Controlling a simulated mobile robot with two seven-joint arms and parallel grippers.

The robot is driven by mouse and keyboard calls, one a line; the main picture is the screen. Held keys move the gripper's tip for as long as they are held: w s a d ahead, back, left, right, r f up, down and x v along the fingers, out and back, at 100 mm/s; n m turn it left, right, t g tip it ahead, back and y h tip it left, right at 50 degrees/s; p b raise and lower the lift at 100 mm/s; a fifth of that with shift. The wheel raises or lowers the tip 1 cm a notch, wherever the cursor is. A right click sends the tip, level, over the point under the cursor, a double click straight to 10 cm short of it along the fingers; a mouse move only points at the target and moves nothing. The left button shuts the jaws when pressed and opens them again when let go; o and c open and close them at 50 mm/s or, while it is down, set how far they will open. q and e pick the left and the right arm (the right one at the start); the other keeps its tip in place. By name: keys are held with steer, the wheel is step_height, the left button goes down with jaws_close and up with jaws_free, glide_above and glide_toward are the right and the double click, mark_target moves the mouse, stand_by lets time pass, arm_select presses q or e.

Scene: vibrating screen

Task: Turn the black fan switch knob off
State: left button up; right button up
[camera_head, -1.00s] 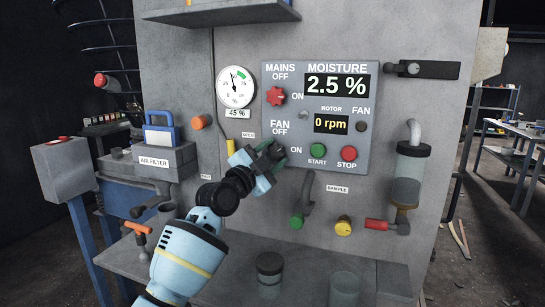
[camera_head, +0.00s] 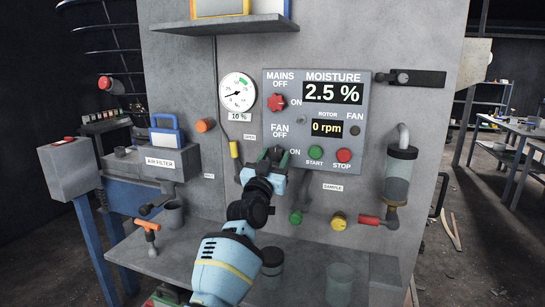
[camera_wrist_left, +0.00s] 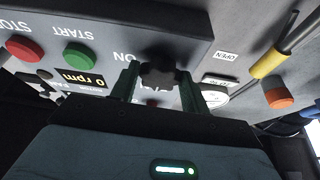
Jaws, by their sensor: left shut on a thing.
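The black fan switch knob (camera_wrist_left: 158,75) shows in the left wrist view between my two green-tinted fingers. My left gripper (camera_wrist_left: 158,90) is shut on it. In the head view my left gripper (camera_head: 275,157) is at the lower left of the control panel (camera_head: 360,108), just under the FAN OFF label and left of ON. There the gripper mostly hides the knob, so its pointer direction cannot be told. The rotor display (camera_head: 327,127) reads 0 rpm. My right gripper is not in view.
The red mains knob (camera_head: 276,102) sits above the fan knob. Green start (camera_head: 315,152) and red stop (camera_head: 344,155) buttons are to the right. A yellow-handled lever (camera_head: 235,150) is close on the left. Green (camera_head: 296,217) and yellow (camera_head: 339,221) valve knobs are below right.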

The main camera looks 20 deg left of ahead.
arm_select(q)
steer(key=shift+n+y, duration=0.4)
steer(key=shift+n, duration=0.3)
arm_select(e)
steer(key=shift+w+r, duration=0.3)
arm_select(q)
steer(key=o, duration=1)
steer(key=shift+s+f, duration=0.1)
steer(key=shift+v, duration=3.8)
